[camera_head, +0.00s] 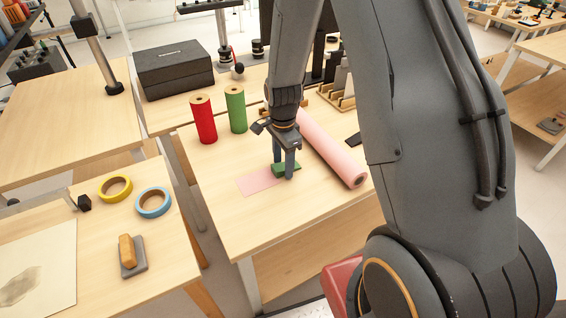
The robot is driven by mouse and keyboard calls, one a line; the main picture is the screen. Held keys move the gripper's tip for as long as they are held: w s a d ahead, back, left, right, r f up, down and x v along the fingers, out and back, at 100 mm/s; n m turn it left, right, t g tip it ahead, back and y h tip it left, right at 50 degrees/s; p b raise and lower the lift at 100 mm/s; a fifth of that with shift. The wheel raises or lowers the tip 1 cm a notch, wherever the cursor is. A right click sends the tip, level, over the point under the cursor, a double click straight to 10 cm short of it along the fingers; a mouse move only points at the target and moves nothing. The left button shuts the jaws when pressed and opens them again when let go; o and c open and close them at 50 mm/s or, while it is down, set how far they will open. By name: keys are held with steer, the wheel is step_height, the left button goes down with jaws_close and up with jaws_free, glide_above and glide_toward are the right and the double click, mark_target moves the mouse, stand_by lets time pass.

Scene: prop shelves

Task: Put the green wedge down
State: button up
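The green wedge (280,169) is between the fingers of my gripper (284,170), low over the wooden table (231,219). One finger stands in front of the wedge and hides part of it. The gripper looks shut on the wedge. The wedge is at the right end of a flat pink sheet (257,181). I cannot tell whether it touches the sheet or is held just above it.
A pink roll (335,150) lies just right of the gripper. A red roll (203,120) and a green roll (236,109) stand behind. A black box (175,70) is at the back left. The table's front is clear. Yellow tape (115,187) and blue tape (153,202) lie on the left table.

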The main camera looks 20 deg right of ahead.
mark_target(283, 167)
steer(key=shift+r, duration=0.1)
step_height(283, 167, up, 12)
steer(key=b, duration=0.3)
steer(key=s+r+n+t, duration=0.1)
steer(key=s+n, duration=1.4)
steer(key=s, duration=0.1)
steer(key=shift+r+n, duration=0.3)
steer(key=shift+n, duration=0.1)
